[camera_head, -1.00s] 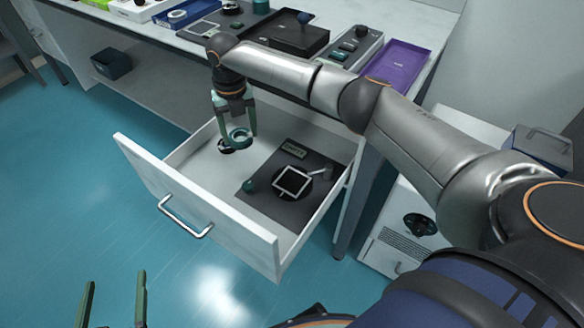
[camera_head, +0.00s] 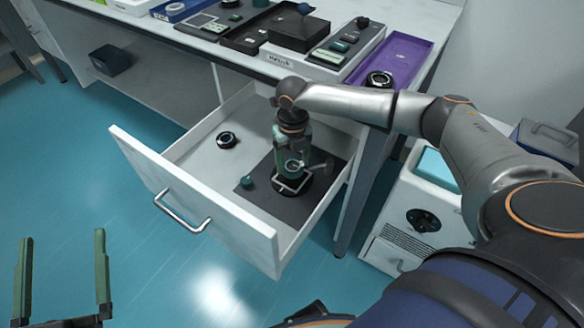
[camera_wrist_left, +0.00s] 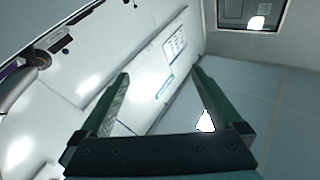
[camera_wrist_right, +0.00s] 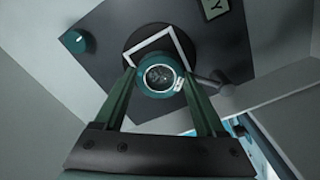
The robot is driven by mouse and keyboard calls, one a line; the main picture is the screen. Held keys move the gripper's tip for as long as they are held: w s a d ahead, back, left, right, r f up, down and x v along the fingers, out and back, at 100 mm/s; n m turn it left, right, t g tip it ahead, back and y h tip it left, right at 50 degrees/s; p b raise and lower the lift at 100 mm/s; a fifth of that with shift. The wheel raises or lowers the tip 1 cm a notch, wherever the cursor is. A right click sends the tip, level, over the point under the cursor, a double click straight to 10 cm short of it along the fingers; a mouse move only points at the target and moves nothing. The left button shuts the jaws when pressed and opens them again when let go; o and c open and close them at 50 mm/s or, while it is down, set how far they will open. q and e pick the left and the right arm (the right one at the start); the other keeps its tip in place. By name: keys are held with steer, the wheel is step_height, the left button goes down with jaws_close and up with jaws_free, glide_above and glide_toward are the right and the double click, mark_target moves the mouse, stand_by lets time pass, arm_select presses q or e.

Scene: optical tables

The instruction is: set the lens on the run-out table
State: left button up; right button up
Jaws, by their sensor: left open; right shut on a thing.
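The lens, a clear disc in a teal ring with a small pale tab, shows in the right wrist view (camera_wrist_right: 160,78) and in the head view (camera_head: 294,166). My right gripper (camera_wrist_right: 159,73) is shut on it, inside the open drawer. What looks like the run-out table, a black round disc (camera_wrist_right: 133,63) with a pale square frame, lies on a dark plate in the drawer. My left gripper (camera_head: 64,240) is open and empty, low at the left and away from the drawer.
The dark plate (camera_head: 271,202) also bears a teal knob (camera_head: 247,182) and a grey arm-like part (camera_wrist_right: 222,84) beside the disc. A black ringed piece (camera_head: 227,140) lies on the drawer floor. The bench above holds trays and instruments, including a purple tray (camera_head: 407,58).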

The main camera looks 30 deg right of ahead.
mark_target(292, 165)
arm_select(q)
step_height(292, 165, up, 6)
steer(key=s+m+t+h+b, duration=0.1)
steer(key=s+m+t+h, duration=0.1)
steer(key=h, duration=0.1)
steer(key=shift+s+d+r+m, duration=0.25)
steer(key=shift+s+d+m, duration=0.1)
steer(key=shift+s+m, duration=0.05)
arm_select(e)
step_height(292, 165, down, 3)
steer(key=shift+r, duration=0.1)
steer(key=o, duration=1.4)
steer(key=shift+c, duration=0.2)
steer(key=shift+r, duration=0.3)
step_height(292, 165, up, 5)
steer(key=shift+w+r+p, duration=0.1)
steer(key=shift+p, duration=0.95)
arm_select(q)
step_height(292, 165, down, 22)
steer(key=w+a+n+g+y+p, duration=0.1)
steer(key=n+g+y+p, duration=0.1)
steer(key=n+g+y, duration=0.3)
steer(key=g+y, duration=0.1)
steer(key=g, duration=0.2)
steer(key=shift+w+a+n, duration=0.2)
steer(key=shift+w+n, duration=0.1)
steer(key=shift+w, duration=0.05)
arm_select(e)
step_height(292, 165, up, 6)
steer(key=shift+r, duration=0.15)
